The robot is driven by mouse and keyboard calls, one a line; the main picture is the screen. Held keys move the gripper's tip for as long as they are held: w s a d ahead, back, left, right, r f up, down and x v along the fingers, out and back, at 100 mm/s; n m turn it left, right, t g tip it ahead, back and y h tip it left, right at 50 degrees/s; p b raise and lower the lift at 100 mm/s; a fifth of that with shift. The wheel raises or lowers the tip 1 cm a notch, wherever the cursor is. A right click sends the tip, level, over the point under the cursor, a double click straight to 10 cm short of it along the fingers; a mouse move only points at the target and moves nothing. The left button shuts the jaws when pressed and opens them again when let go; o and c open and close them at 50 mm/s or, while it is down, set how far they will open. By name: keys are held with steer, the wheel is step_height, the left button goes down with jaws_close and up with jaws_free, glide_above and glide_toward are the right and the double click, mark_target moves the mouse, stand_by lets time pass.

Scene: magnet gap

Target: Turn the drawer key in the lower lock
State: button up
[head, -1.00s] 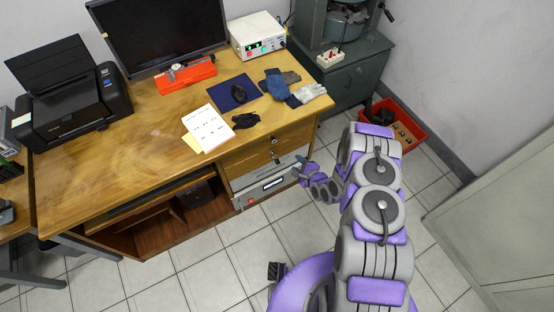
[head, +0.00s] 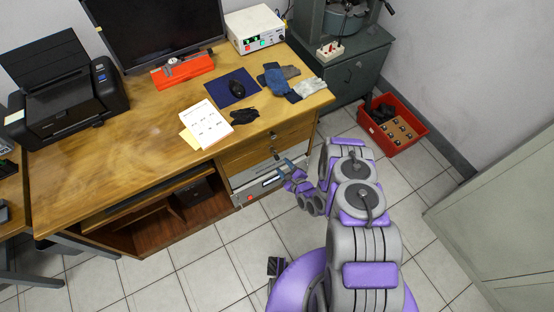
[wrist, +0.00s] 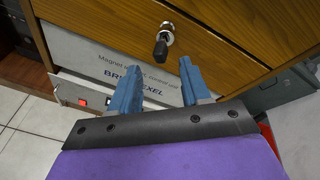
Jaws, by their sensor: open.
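The drawer key (wrist: 161,48) has a black head and sits in a round metal lock (wrist: 167,28) on a wooden drawer front (wrist: 120,20). In the head view the lower lock with its key (head: 276,154) shows as a small dark spot, below the upper lock (head: 273,135). My gripper (wrist: 155,72) is open and empty, with two blue fingers apart. The key is beyond the fingertips, roughly in line with the gap between them and not touched. In the head view my gripper (head: 285,170) is in front of the drawers, close to the lower lock.
The wooden desk (head: 130,150) bears a printer, monitor, mouse and gloves. A red crate (head: 410,140) stands on the floor at the right. Open tiled floor lies in front.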

mark_target(275, 155)
steer(key=shift+b+x, duration=1.35)
steer(key=shift+x, duration=1.1)
steer(key=c, duration=0.8)
jaws_close()
steer(key=shift+s+f+n+t+h+p, duration=0.15)
steer(key=shift+n+h+p, duration=0.2)
steer(key=shift+n, duration=0.3)
steer(key=shift+s+n+t+h+p, duration=0.15)
steer(key=shift+n+h+p, duration=0.15)
steer(key=shift+n, duration=0.35)
